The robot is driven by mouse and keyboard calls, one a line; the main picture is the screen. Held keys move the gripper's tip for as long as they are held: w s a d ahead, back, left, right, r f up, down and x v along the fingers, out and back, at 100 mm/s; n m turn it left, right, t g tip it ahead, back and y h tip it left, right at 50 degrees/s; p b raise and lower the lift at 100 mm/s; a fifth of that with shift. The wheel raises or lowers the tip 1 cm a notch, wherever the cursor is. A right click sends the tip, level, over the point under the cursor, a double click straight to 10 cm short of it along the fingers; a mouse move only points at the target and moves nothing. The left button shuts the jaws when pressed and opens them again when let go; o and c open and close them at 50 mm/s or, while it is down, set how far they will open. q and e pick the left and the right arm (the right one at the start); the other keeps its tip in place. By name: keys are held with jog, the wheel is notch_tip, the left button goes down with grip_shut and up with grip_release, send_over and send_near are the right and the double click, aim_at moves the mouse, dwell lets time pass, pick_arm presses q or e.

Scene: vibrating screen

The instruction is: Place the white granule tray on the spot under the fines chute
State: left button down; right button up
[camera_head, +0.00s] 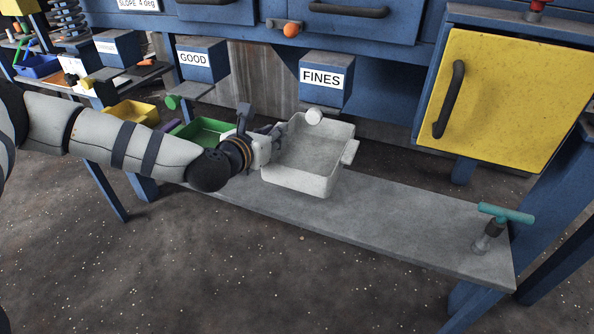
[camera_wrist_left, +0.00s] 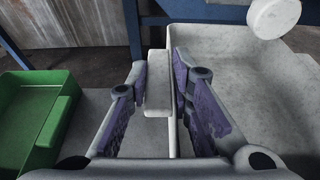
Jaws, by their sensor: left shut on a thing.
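The white granule tray (camera_head: 308,160) is at the fines chute (camera_head: 324,84), over the grey shelf; I cannot tell whether it touches the shelf. It looks empty. My left gripper (camera_head: 267,143) is shut on the handle at the tray's left side. In the left wrist view my left gripper's two fingers (camera_wrist_left: 160,85) are on either side of the pale handle, and the tray (camera_wrist_left: 225,52) fills the right part. The white round knob (camera_head: 314,116) of the chute is just above the tray's back rim. My right gripper is not in view.
A green tray (camera_head: 203,132) sits left of my left gripper under the GOOD chute (camera_head: 202,62). A yellow tray (camera_head: 133,112) is further left. The grey shelf (camera_head: 420,223) is bare to the right up to a teal T-handle (camera_head: 505,214). A yellow panel (camera_head: 495,98) is at the upper right.

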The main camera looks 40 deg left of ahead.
pick_arm(q)
notch_tip(320, 180, down, 8)
jog(key=b, duration=0.3)
jog(key=shift+s+f, duration=0.15)
jog(key=shift+r, duration=0.2)
jog(key=shift+f, duration=0.15)
jog(key=c, duration=1.4)
grip_release()
jog(key=shift+c, duration=0.2)
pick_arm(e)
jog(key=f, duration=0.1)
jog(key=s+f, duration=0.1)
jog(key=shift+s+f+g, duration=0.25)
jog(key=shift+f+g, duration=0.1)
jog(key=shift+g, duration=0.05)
pick_arm(q)
jog(key=shift+r, duration=0.35)
jog(key=p+v, duration=0.3)
jog(key=v, duration=0.9)
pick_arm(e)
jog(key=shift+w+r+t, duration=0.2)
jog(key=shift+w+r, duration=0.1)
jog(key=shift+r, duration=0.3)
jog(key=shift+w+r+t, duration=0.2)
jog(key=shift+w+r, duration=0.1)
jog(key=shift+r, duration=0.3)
pick_arm(q)
jog(key=shift+f, duration=0.1)
